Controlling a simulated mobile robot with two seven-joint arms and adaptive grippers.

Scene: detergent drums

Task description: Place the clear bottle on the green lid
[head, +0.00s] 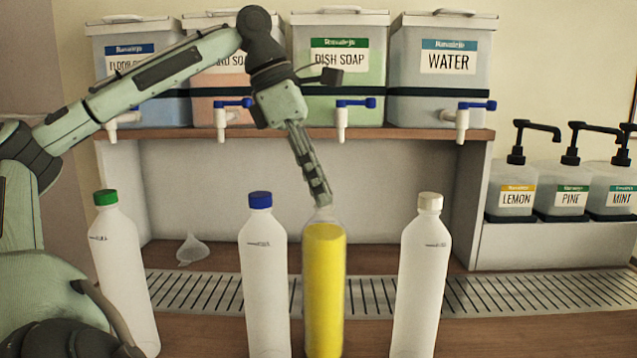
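The clear bottle (324,290) holds yellow liquid and stands upright at the front centre. My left gripper (322,196) reaches down from above to its neck. The fingers show edge-on and overlap the neck, so I cannot tell whether they are open or closed around it. The bottle's base is at the bottom edge of the picture. A green cap (105,197) tops a white bottle (122,265) at the left; I see no loose green lid. My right gripper is not in view.
A blue-capped bottle (264,280) stands close left of the clear one, a white-capped bottle (420,280) to its right. Behind are a slotted drain grate (480,296), a funnel (192,249), tapped drums on a shelf (420,134), and pump dispensers (562,190) at right.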

